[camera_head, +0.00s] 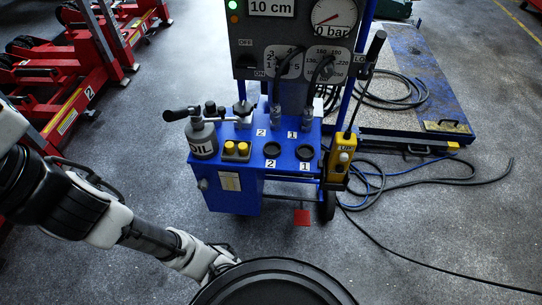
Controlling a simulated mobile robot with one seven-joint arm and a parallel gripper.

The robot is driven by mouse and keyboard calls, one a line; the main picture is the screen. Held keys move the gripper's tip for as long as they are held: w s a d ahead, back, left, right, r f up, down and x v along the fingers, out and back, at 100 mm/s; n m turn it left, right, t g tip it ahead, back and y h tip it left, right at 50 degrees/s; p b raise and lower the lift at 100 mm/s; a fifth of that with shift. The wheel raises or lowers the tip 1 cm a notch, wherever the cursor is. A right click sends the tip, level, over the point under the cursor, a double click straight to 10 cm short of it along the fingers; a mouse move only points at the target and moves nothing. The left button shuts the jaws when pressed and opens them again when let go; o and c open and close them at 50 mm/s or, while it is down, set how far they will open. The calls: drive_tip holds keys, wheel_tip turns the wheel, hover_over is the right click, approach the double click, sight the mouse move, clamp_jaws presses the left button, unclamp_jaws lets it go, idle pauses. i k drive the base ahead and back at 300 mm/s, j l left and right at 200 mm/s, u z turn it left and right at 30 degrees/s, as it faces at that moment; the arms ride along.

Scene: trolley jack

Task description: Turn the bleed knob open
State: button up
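A blue trolley unit (232,192) stands ahead, with a dark control panel above it. I see no label naming the bleed knob. Candidates are a dark-topped silver fitting (243,108) at the back of the blue deck, and two small yellow knobs (236,148) at its front left. Which one is the bleed knob, and its angle, I cannot tell. My arm reaches in from the left, and its gripper end (217,262) is low, in front of the trolley and apart from it. The fingers are too unclear to read, partly behind my black round body part.
A grey oil can (202,138) with a black-handled lever stands on the deck's left. A yellow pendant (341,160) hangs at the right. Hoses (385,205) lie on the floor at right. Red lift frames (70,110) stand at left. Floor before the trolley is mostly clear.

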sight(202, 185)
drive_tip(key=k+l+u, duration=0.2)
drive_tip(key=k+l, duration=0.3)
drive_tip(key=k+l+u, duration=0.15)
drive_tip(key=k+l, duration=0.2)
drive_tip(key=k, duration=0.15)
